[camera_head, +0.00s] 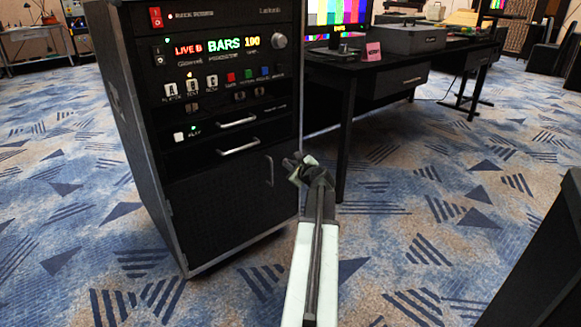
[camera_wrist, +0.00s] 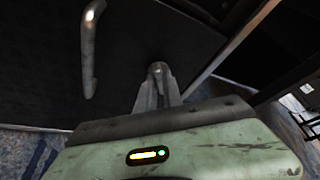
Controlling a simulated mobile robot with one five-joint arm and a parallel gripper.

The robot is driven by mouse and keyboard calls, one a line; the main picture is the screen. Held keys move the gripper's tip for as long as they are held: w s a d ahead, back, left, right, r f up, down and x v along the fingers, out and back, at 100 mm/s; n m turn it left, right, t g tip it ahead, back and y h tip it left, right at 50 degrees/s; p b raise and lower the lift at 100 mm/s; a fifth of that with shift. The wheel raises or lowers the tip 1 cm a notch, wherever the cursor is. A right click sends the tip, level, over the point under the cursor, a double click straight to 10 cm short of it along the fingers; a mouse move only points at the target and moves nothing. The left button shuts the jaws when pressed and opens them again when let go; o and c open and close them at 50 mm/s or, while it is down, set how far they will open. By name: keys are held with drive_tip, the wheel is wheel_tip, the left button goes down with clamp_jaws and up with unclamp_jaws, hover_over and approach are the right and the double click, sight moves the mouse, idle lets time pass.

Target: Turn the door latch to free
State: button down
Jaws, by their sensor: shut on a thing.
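The black lower door (camera_head: 220,205) of the rack cabinet is shut, with a curved metal handle (camera_head: 269,170) near its right edge. The handle also shows at the upper left of the wrist view (camera_wrist: 90,48), apart from my fingers. My gripper (camera_head: 298,164) is at the cabinet's right front edge, to the right of the handle. In the wrist view my gripper (camera_wrist: 157,85) has its fingers together, pointing at the dark door face. They are shut on the small grey door latch (camera_wrist: 157,68), mostly hidden between the fingertips. Its turn angle cannot be told.
The rack cabinet (camera_head: 145,150) has lit buttons and drawers above the door. A black desk (camera_head: 360,75) with a monitor stands behind it to the right. A dark panel (camera_head: 545,265) stands at the right front. Patterned carpet (camera_head: 410,200) between them is clear.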

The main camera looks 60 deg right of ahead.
drive_tip(key=shift+w+r+m, duration=0.1)
drive_tip(key=shift+m, duration=0.2)
drive_tip(key=shift+d+m+y+p, duration=0.15)
drive_tip(key=shift+m+y+p, duration=0.65)
drive_tip(key=shift+m, duration=0.1)
drive_tip(key=shift+m+t+y, duration=0.3)
drive_tip(key=shift+m+y, duration=0.5)
drive_tip(key=shift+m, duration=0.5)
drive_tip(key=c, duration=1.5)
unclamp_jaws()
